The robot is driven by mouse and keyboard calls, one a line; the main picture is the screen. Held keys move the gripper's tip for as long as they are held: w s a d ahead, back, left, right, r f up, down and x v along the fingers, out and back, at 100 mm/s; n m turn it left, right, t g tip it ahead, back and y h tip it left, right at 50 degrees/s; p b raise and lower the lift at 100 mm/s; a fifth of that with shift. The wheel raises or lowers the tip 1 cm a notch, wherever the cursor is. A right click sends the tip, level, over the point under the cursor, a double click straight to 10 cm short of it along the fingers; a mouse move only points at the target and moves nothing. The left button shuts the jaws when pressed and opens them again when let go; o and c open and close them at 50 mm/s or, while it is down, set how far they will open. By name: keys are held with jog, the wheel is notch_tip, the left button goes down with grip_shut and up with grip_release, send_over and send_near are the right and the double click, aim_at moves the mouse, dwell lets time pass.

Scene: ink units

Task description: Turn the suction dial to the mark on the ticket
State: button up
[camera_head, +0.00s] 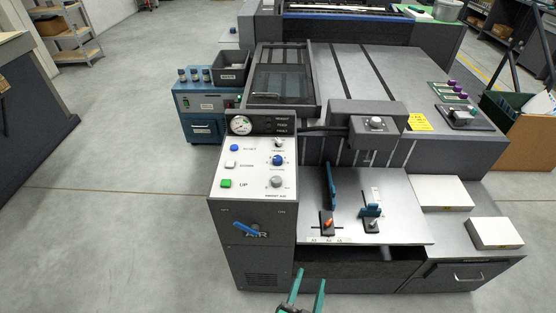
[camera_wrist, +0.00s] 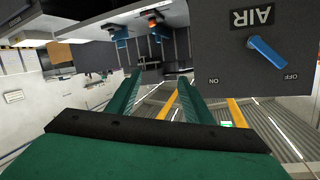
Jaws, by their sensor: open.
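A white control panel (camera_head: 252,168) stands on the front left of the machine. It carries a blue dial (camera_head: 278,160) and a grey dial (camera_head: 277,181), one above the other; their labels are too small to tell which is suction. A round gauge (camera_head: 240,125) sits above. A yellow ticket (camera_head: 420,122) lies on the machine's top at the right; its writing is unreadable. My gripper (camera_head: 310,277) is open and empty, low in front of the cabinet and below the panel. Its green fingers also show in the wrist view (camera_wrist: 159,78), with neither dial recognisable there.
A blue AIR lever (camera_head: 249,230) is on the cabinet front, also in the wrist view (camera_wrist: 268,58), upside down, between ON and OFF. Blue, white and green buttons line the panel's left. Two levers (camera_head: 328,222) (camera_head: 373,222) stand on the lower shelf. Floor at left is clear.

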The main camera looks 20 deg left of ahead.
jog(key=w+d+r+y, duration=0.1)
jog(key=w+r, duration=0.2)
jog(key=w, duration=0.6)
jog(key=w+r, duration=0.2)
jog(key=w, duration=0.6)
notch_tip(320, 180, up, 13)
jog(key=n+g+y, duration=0.8)
jog(key=n, duration=0.3)
send_over(278, 158)
jog(key=d, duration=0.2)
jog(key=shift+s+d+f, duration=0.2)
jog(key=shift+s, duration=0.15)
jog(key=shift+a+r+n+g+h, duration=0.6)
jog(key=shift+a+r+n+g, duration=0.2)
jog(key=shift+n+g, duration=0.2)
jog(key=s+d+r+n+g+h, duration=0.2)
jog(key=d+r+n+g+h, duration=0.1)
jog(key=r+h, duration=0.15)
jog(key=shift+y, duration=0.35)
jog(key=x, duration=1)
jog(key=shift+f, duration=0.15)
jog(key=shift+c, duration=0.4)
